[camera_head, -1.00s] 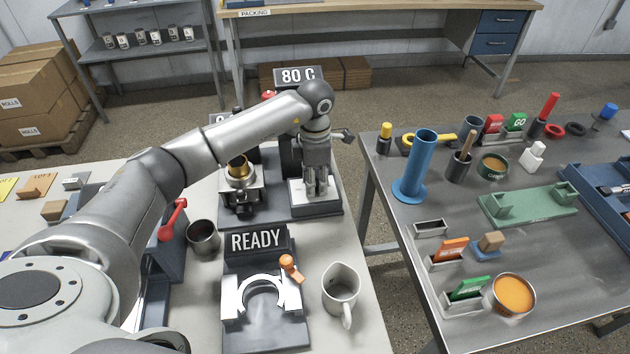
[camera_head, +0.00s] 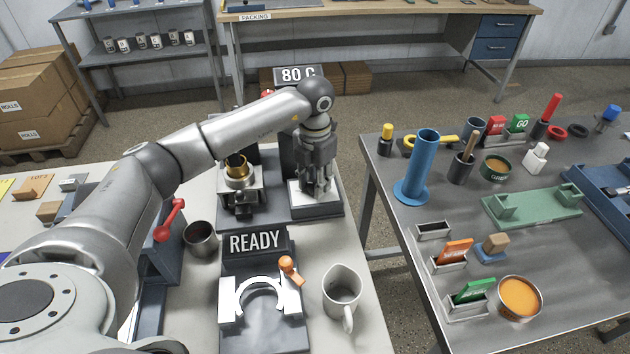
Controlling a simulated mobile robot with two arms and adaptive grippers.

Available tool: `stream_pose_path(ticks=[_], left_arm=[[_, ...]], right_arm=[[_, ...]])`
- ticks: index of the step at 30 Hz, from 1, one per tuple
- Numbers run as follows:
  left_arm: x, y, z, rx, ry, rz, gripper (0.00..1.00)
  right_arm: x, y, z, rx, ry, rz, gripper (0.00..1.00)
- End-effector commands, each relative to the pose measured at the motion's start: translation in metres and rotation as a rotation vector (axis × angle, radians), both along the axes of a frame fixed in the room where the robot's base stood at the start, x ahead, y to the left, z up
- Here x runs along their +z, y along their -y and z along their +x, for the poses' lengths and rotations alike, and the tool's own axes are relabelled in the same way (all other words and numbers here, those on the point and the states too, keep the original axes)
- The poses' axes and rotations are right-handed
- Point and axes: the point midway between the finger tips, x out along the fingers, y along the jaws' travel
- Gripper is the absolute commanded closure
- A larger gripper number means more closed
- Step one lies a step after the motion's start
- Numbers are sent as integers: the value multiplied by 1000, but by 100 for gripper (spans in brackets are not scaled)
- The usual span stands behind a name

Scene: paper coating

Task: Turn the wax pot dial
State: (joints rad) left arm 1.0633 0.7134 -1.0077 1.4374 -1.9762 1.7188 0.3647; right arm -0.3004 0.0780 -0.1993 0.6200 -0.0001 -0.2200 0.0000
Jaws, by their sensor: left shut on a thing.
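The wax pot station stands at the back of the left table, with an "80 C" sign (camera_head: 298,76) on top and a pale block on a dark base (camera_head: 318,210) below. My left gripper (camera_head: 318,192) points straight down over that block, its fingers closed together at the front of the station. It is shut on what appears to be the dial, which the fingers hide. A brass-coloured cup (camera_head: 238,170) sits in a metal stand just left of the gripper. My right gripper is not in view.
A "READY" sign (camera_head: 255,242) stands behind a white cradle with an orange knob (camera_head: 286,263). A grey jug (camera_head: 341,290) and dark cup (camera_head: 201,238) stand near. A red-handled lever (camera_head: 170,221) is beside my arm. The right table (camera_head: 440,215) holds a blue tube (camera_head: 420,165) and several tools.

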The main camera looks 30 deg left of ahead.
Motion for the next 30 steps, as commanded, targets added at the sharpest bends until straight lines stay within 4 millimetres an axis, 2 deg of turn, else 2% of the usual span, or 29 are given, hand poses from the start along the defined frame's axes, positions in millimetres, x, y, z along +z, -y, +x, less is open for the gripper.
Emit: stream_pose_path(ticks=[17,18,22,30], left_arm=[[2,-1,1,35,4,0,93],[2,-1,1,35,5,0,65],[2,-1,1,34,3,0,48],[1,0,0,32,1,0,47]], right_arm=[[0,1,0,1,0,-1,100],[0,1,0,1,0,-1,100],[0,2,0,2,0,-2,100],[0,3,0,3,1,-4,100]])
